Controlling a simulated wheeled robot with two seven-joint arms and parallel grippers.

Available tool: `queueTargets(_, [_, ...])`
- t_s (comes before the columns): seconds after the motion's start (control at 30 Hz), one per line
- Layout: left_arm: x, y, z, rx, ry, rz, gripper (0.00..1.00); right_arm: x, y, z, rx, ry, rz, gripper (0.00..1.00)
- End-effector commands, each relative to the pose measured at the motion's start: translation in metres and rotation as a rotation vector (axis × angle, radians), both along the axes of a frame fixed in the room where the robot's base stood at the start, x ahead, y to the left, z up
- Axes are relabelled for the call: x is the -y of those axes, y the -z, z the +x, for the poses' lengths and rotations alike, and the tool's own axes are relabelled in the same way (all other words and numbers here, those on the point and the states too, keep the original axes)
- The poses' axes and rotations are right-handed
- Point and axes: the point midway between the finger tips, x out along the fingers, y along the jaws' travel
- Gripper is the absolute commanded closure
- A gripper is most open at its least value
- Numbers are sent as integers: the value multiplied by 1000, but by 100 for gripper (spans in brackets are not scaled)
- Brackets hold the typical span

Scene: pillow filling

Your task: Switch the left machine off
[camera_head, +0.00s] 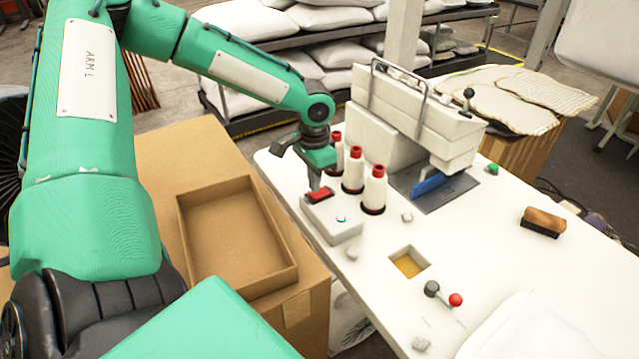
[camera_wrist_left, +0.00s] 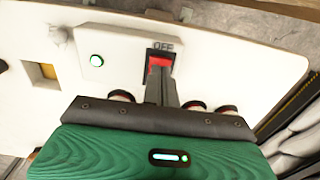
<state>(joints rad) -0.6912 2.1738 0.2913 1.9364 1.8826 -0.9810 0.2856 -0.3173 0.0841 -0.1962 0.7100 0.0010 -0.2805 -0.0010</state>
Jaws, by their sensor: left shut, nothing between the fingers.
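The left machine's switch box (camera_head: 338,222) is a white block at the left edge of the white table, with a red rocker switch (camera_head: 319,195) and a lit green lamp (camera_head: 341,218). In the left wrist view the red switch (camera_wrist_left: 160,62) has the word OFF beside it, and the green lamp (camera_wrist_left: 96,60) glows. My left gripper (camera_head: 317,186) is shut and empty, its fingertips at the red switch, seemingly touching it; the fingers hide part of the switch. My right gripper is not in view.
Several white thread cones with red tops (camera_head: 353,172) stand close behind the switch box. The white sewing machine (camera_head: 415,110) is beyond them. A lever with a red knob (camera_head: 455,299) and a brush (camera_head: 543,221) are on the table (camera_head: 480,240). An empty cardboard tray (camera_head: 285,284) is at left.

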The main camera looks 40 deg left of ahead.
Motion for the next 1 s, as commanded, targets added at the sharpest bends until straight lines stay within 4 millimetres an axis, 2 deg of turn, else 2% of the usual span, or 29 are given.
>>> queueTargets(1.0, [0,16,0,0,0,0,100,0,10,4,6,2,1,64])
